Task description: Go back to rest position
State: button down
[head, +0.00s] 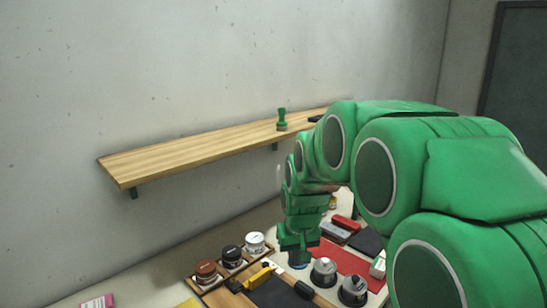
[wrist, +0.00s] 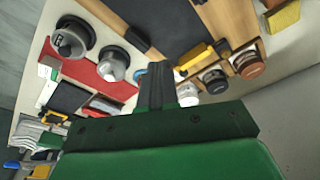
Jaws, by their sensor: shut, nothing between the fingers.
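My green arm reaches in from the right in the head view, and its gripper (head: 298,258) points down over the workbench. In the wrist view the dark fingers (wrist: 158,84) are together, shut with nothing between them. They hang above the bench among several jars. In the wrist view the two grey-lidded jars lie to the left of the fingers. My arm hides part of the bench.
Brown (head: 206,272), black (head: 232,256) and white-lidded (head: 255,242) jars stand in a wooden rack at left. A red mat (head: 340,256) lies behind the grey jars. A yellow-handled tool (head: 258,279) lies nearby. A wooden wall shelf (head: 190,153) holds a green stamp-like object (head: 282,120).

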jog(key=s+d+m+g, duration=0.1)
jog(key=s+d, duration=0.4)
jog(key=s, duration=1.2)
jog(key=s+d+r+m+g, duration=0.1)
jog(key=s+d+g, duration=0.2)
jog(key=s, duration=1.5)
jog(key=shift+s+d+r+m+h, duration=0.2)
jog(key=shift+d+m+h, duration=0.1)
jog(key=shift+d, duration=0.55)
